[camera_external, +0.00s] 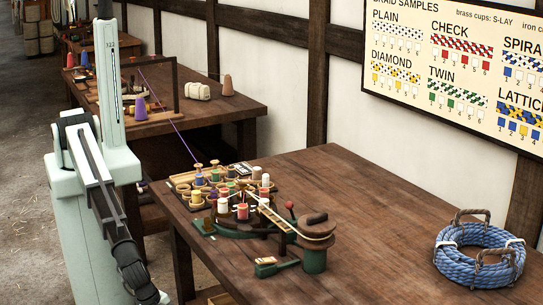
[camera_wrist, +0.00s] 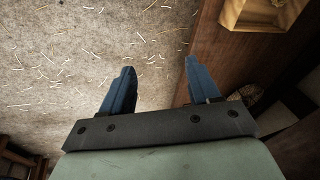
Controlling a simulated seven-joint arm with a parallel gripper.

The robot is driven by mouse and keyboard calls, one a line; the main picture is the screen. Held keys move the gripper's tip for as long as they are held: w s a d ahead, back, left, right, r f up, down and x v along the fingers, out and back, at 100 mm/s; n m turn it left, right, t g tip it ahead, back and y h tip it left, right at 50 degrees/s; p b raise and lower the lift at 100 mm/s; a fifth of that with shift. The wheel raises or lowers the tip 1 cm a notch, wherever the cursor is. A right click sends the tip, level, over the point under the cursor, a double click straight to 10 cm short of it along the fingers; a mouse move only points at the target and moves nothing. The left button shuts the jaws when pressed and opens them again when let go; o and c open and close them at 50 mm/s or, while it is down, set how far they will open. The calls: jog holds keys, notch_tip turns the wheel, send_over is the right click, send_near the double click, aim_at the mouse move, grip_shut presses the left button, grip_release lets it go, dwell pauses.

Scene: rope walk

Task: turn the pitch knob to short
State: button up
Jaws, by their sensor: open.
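A small green braiding machine (camera_external: 240,229) with colored spools stands on the near wooden bench. At its right are a green drum (camera_external: 314,260) with rope around its top and a red ball-topped lever (camera_external: 289,205). A small green plate with a pale label (camera_external: 266,260) lies in front. I cannot tell which part is the pitch knob, and its setting is too small to read. In the wrist view my gripper (camera_wrist: 160,65) is open and empty, with two blue fingers apart over the straw-strewn floor, left of a wooden edge. I cannot make out its fingers in the external view.
A blue rope coil (camera_external: 479,256) lies at the bench's right end. The bench top (camera_external: 370,215) between coil and machine is clear. A purple cord (camera_external: 168,115) runs from the back bench to the machine. A braid sample board (camera_external: 455,65) hangs on the wall.

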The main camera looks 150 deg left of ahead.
jog(key=w+a+r+t, duration=0.3)
jog(key=w+a+r, duration=0.2)
jog(key=w+r, duration=0.65)
jog(key=w+a+r+t, duration=0.35)
jog(key=w+r, duration=0.45)
jog(key=r, duration=0.7)
jog(key=w+a+r+n+t+y, duration=0.15)
jog(key=a+r, duration=0.25)
jog(key=r, duration=0.5)
jog(key=w+a+r+t, duration=0.15)
jog(key=a+r, duration=0.25)
jog(key=r, duration=0.6)
jog(key=w+a+r+t+y, duration=0.15)
jog(key=a+r, duration=0.25)
jog(key=r, duration=0.5)
jog(key=s+a+n+g, duration=0.1)
jog(key=a+n+g, duration=0.15)
jog(key=a, duration=0.55)
jog(key=s+a+f+n+g+h, duration=0.4)
jog(key=s+a+f+g+h, duration=0.3)
jog(key=s+a+f+g, duration=0.5)
jog(key=f, duration=0.4)
jog(key=s+a+f+t, duration=0.1)
jog(key=f, duration=0.4)
jog(key=s+a+f+t, duration=0.1)
jog(key=f, duration=0.4)
jog(key=shift+a, duration=0.2)
